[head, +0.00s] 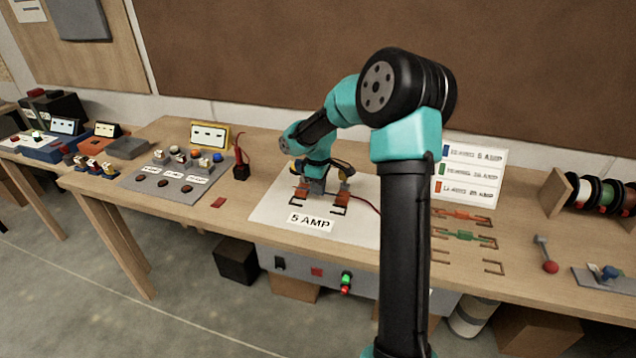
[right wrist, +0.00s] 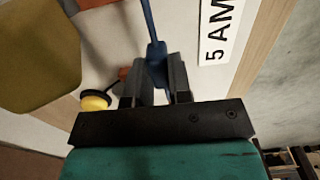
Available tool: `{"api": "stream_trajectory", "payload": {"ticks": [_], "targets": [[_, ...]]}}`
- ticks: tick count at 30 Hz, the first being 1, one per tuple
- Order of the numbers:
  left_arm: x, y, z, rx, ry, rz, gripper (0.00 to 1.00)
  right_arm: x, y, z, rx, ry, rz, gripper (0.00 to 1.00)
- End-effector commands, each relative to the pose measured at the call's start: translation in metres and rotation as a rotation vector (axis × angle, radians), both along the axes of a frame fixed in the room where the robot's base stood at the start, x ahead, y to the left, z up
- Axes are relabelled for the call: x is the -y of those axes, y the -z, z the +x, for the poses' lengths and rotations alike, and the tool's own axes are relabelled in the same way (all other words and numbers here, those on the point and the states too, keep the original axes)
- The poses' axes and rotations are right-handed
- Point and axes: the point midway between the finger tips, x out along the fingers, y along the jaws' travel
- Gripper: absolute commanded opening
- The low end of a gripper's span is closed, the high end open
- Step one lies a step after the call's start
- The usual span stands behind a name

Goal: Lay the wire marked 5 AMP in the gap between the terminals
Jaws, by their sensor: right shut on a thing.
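A blue wire (right wrist: 152,40) is between the fingers of my right gripper (right wrist: 157,75) in the right wrist view. My right gripper also shows in the head view (head: 318,187), low over the white board (head: 268,210), between the left terminal (head: 300,194) and the right terminal (head: 344,199). The gripper is shut on the wire. Whether the wire touches the terminals cannot be told; the gripper hides most of it. A 5 AMP label (head: 310,222) lies on the board's front. The chart (head: 471,170) behind shows blue beside 5 AMP. My left gripper is out of view.
Right of my arm, an orange-red wire (head: 462,215) and a green wire (head: 465,237) lie in brackets; the front bracket (head: 493,268) is empty. Wire spools (head: 603,192) and a red-knobbed lever (head: 549,266) are at the right. A grey panel (head: 150,182) lies left.

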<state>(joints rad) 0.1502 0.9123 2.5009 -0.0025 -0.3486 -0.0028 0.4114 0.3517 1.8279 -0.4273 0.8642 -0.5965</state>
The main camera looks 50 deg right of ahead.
Motion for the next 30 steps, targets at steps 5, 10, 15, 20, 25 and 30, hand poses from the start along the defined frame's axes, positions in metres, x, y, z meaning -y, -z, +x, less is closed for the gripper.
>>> {"api": "stream_trajectory", "payload": {"ticks": [5, 10, 15, 20, 25, 30], "targets": [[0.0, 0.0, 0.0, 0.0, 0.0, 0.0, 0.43, 0.0, 0.015, 0.0, -0.001, -0.001, 0.0, 0.0], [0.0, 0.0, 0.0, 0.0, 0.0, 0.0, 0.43, 0.0, 0.027, 0.0, -0.001, -0.001, 0.0, 0.0], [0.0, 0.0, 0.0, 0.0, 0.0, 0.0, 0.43, 0.0, 0.036, 0.0, 0.0, -0.001, 0.0, 0.0], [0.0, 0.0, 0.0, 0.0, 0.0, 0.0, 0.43, 0.0, 0.039, 0.0, 0.0, -0.001, 0.0, 0.0], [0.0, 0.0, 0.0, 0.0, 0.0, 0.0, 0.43, 0.0, 0.04, 0.0, 0.0, -0.001, 0.0, 0.0], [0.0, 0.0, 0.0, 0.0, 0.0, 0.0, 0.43, 0.0, 0.039, 0.0, 0.0, -0.001, 0.0, 0.0]]}}
